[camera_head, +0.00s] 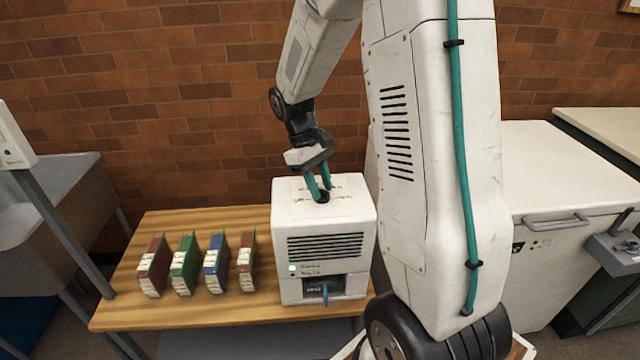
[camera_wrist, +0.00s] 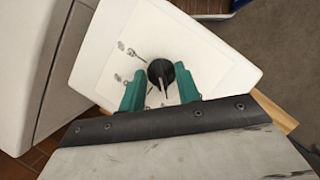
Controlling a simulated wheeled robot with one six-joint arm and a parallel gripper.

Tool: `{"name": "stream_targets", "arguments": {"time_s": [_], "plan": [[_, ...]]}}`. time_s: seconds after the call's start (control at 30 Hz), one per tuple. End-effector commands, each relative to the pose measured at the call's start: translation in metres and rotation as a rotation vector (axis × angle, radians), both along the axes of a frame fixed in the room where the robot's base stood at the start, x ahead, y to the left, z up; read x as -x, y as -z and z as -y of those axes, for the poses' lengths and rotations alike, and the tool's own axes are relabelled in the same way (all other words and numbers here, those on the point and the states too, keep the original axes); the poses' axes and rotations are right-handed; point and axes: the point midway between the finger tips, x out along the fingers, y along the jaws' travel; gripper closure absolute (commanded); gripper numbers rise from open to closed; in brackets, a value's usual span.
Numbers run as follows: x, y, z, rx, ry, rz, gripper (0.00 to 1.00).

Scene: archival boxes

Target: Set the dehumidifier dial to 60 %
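The dehumidifier (camera_head: 292,232) is a white box with a dark vent grille and a lit green lamp on its front, standing on the wooden table. Its black dial (camera_head: 323,198) is on the top face, on a light label panel whose marks are too small to read. In the wrist view the dial (camera_wrist: 160,71) is a round black knob with a white pointer line toward the gripper side. My gripper (camera_head: 320,186) points down at the dial. Its teal fingers (camera_wrist: 158,80) are apart, one on each side of the dial, with a gap at the left; contact on the right is unclear.
Several coloured archival boxes (camera_head: 187,262) stand in a row on the wooden table (camera_head: 225,221), left of the dehumidifier. A blue tab and small display (camera_head: 318,289) sit low on its front. A white chest unit (camera_head: 545,180) stands at right, a brick wall behind.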

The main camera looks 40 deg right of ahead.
Motion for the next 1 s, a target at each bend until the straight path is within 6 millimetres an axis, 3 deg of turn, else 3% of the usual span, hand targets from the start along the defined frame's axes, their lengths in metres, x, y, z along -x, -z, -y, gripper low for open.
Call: {"name": "stream_targets", "arguments": {"time_s": [0.23,0.6,1.0], "plan": [[-0.005,-0.011,-0.001,0.001,-0.002,0.002,0.67],[-0.027,-0.064,-0.005,0.000,0.001,0.002,0.67],[-0.029,-0.072,-0.006,0.000,0.000,0.000,0.67]]}}
